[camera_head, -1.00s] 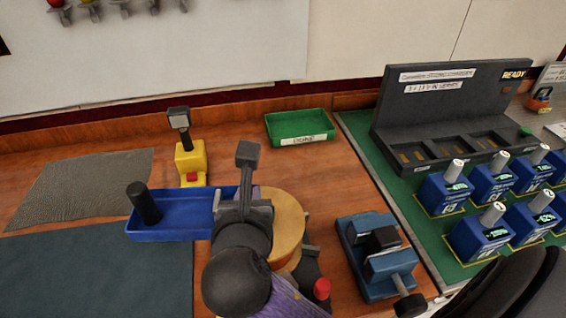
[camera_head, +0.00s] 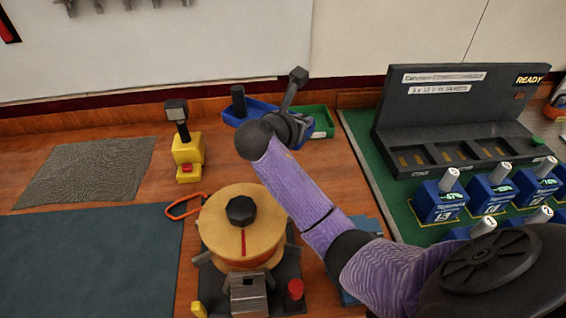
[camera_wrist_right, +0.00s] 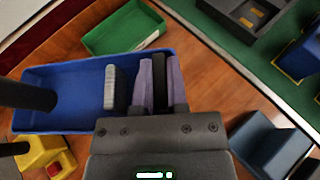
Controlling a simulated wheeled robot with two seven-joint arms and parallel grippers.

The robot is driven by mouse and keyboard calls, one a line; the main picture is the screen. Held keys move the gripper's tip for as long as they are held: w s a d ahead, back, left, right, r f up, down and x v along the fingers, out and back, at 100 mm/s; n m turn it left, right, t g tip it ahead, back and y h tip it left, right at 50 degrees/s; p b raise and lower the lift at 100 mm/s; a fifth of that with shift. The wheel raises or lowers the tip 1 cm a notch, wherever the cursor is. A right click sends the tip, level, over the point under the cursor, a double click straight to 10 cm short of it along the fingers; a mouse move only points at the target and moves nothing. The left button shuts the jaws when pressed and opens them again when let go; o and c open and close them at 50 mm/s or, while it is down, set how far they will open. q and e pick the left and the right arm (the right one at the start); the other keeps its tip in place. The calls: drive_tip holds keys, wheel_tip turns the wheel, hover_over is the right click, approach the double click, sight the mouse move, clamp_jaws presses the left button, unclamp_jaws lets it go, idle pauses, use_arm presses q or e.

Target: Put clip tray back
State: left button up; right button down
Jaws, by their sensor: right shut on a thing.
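The blue tray (camera_head: 232,119), which I take to be the clip tray, is at the back of the wooden bench, left of and partly in front of the green tray (camera_head: 323,122). A black post (camera_head: 238,100) stands in its left end. My right gripper (camera_head: 296,122) is shut on the tray's right end. In the right wrist view the blue tray (camera_wrist_right: 70,82) extends left from my right gripper (camera_wrist_right: 135,88), and the green tray (camera_wrist_right: 122,28) lies beyond it. I cannot tell whether the blue tray touches the bench. My left gripper is out of view.
A yellow tester (camera_head: 187,152) stands left of the tray. An orange loop (camera_head: 185,206) and a wooden drum (camera_head: 240,222) are nearer. A dark console (camera_head: 450,120) and blue breakers (camera_head: 440,200) stand on the green mat at right. My right arm covers the bench centre.

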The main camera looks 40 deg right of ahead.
drive_tip(key=d+m+g, duration=0.1)
drive_tip(key=d, duration=0.2)
drive_tip(key=shift+d, duration=0.25)
drive_tip(key=shift+g, duration=0.4)
drive_tip(key=shift+f+b, duration=2.15)
drive_tip(key=shift+f, duration=3.3)
drive_tip(key=c, duration=0.6)
unclamp_jaws()
drive_tip(key=shift+c, duration=0.2)
drive_tip(key=shift+r, duration=0.1)
drive_tip(key=p+v, duration=0.4)
drive_tip(key=v, duration=0.8)
drive_tip(key=shift+r, duration=0.3)
